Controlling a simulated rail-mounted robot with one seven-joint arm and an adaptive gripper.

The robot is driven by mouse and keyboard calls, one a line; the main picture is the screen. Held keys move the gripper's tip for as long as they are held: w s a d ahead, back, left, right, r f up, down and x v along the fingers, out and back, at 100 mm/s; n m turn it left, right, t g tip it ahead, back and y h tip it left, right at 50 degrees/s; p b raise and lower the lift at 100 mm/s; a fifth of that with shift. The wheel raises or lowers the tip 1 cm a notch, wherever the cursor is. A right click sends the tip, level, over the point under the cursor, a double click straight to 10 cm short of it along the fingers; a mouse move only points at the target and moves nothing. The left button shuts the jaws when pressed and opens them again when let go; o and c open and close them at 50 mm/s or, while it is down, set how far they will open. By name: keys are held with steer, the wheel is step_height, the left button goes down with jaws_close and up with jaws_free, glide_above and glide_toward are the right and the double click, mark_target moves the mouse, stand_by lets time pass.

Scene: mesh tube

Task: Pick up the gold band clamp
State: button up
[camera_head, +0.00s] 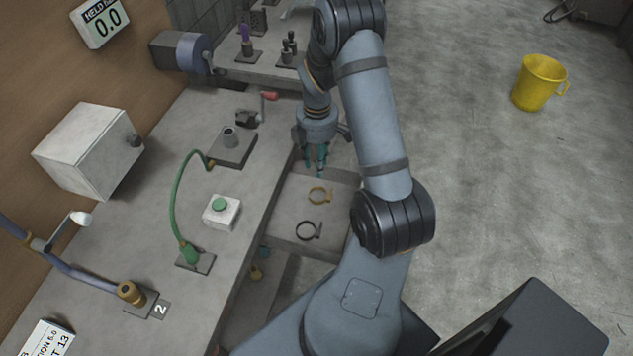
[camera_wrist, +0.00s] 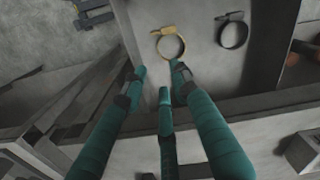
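The gold band clamp (camera_head: 311,196) is a thin open ring with a small tab, lying in a grey drawer-like tray (camera_head: 339,213). It also shows in the wrist view (camera_wrist: 168,33), just beyond my fingertips. My gripper (camera_head: 317,165) has three teal fingers pointing down and hangs near the back end of the tray, behind the clamp in the head view. In the wrist view my gripper (camera_wrist: 159,78) has its fingertips spread apart with nothing between them. One fingertip overlaps the view close to the ring's near edge; I cannot tell whether they touch.
A black band clamp (camera_head: 308,238) lies in the same tray, nearer the front; it shows right of the gold one in the wrist view (camera_wrist: 232,47). The tray's wall borders the workbench (camera_head: 150,245).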

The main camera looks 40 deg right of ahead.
mark_target(317, 189)
steer(key=f, duration=0.3)
steer(key=shift+s+a+f, duration=0.15)
steer(key=shift+s+f, duration=0.05)
steer(key=shift+f, duration=0.1)
steer(key=shift+w+d+f+p, duration=0.15)
steer(key=shift+f+p, duration=0.3)
steer(key=shift+f, duration=0.95)
steer(key=shift+w+d+f+p, duration=0.15)
steer(key=shift+f+p, duration=0.3)
steer(key=shift+f, duration=0.95)
steer(key=shift+a, duration=0.1)
steer(key=shift+c, duration=0.8)
jaws_close()
